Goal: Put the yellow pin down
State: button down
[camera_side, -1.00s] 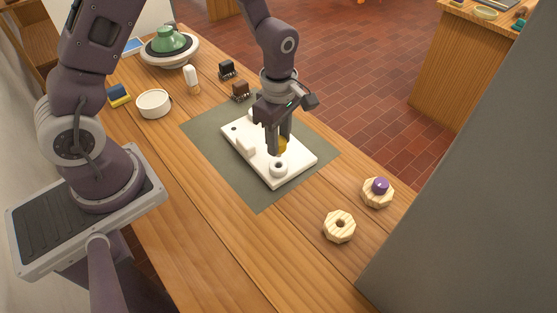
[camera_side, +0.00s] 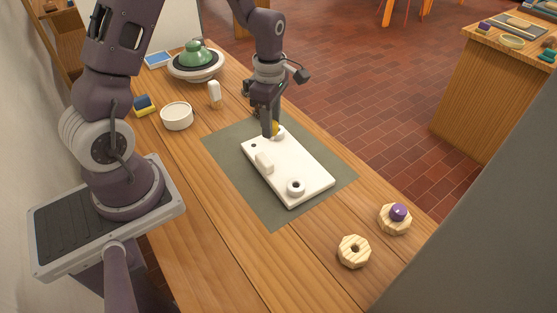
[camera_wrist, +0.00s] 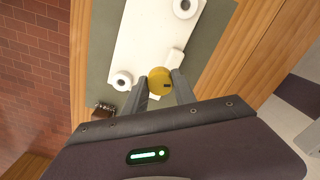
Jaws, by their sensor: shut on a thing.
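My gripper (camera_side: 270,132) is shut on the yellow pin (camera_side: 275,128), at the far end of the white board (camera_side: 298,160). In the wrist view the pin's round yellow top (camera_wrist: 159,80) sits between my two fingertips (camera_wrist: 160,88). The board lies on a grey-green mat (camera_side: 228,165). It has a raised ring (camera_side: 296,186) at its near end, another ring (camera_side: 279,133) beside the pin, a raised block (camera_side: 264,162) and a small dark hole (camera_side: 253,146). I cannot tell whether the pin touches the board.
Two octagonal wooden pieces lie at the near right, one with a purple knob (camera_side: 398,212), one with an open hole (camera_side: 354,251).

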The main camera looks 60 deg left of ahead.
jog(key=s+a+n, duration=0.3)
jog(key=a, duration=0.6)
jog(key=s+a+n, duration=0.2)
jog(key=s+a, duration=0.2)
jog(key=a, duration=0.4)
jog(key=f, duration=0.9)
jog(key=shift+s+a+f, duration=0.1)
jog(key=shift+a+f, duration=0.2)
jog(key=shift+f, duration=0.25)
jog(key=c, duration=1)
grip_release()
jog(key=shift+f, duration=0.15)
